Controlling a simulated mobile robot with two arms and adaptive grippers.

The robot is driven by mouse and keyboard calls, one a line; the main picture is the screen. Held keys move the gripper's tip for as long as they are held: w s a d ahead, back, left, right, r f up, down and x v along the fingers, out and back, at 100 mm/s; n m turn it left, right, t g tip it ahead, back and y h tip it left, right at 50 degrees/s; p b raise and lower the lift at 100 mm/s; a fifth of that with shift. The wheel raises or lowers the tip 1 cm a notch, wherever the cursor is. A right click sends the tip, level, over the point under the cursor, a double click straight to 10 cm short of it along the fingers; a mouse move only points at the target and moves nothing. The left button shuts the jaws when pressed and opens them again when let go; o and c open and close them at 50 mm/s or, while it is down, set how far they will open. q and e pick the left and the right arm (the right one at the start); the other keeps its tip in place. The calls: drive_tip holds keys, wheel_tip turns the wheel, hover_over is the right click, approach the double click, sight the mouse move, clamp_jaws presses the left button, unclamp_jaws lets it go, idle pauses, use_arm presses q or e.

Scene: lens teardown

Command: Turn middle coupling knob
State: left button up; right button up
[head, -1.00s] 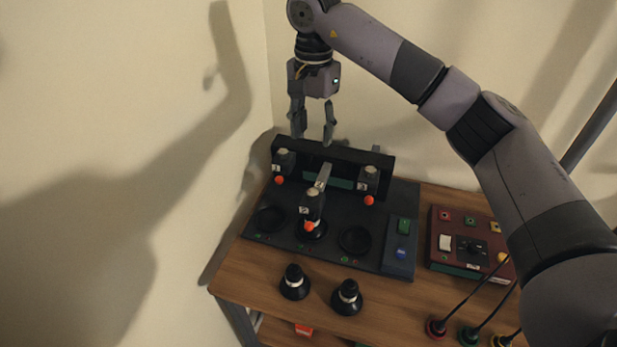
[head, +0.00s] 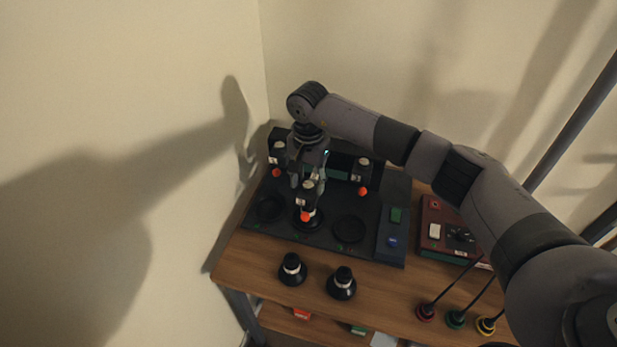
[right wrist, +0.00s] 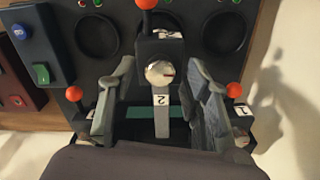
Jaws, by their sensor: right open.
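The middle coupling (head: 303,201), a dark block marked 2 with an orange ball, stands out in front of the other two. Its pale round knob (right wrist: 159,73) faces the right wrist camera, with a dark mark on its face. My right gripper (head: 309,180) is open and points down over this coupling. In the right wrist view its fingers (right wrist: 159,68) stand on either side of the knob, with visible gaps. The middle coupling sits over a black lens barrel (head: 308,222). My left gripper is not in view.
Side couplings 1 (head: 277,156) and 3 (head: 362,172) stand at the back of the dark station, close to the gripper. A green and blue button panel (head: 392,240) and a red control box (head: 432,216) are to the right. Two black lenses (head: 292,268) (head: 342,284) stand in front.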

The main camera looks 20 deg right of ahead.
clamp_jaws()
idle(0.7)
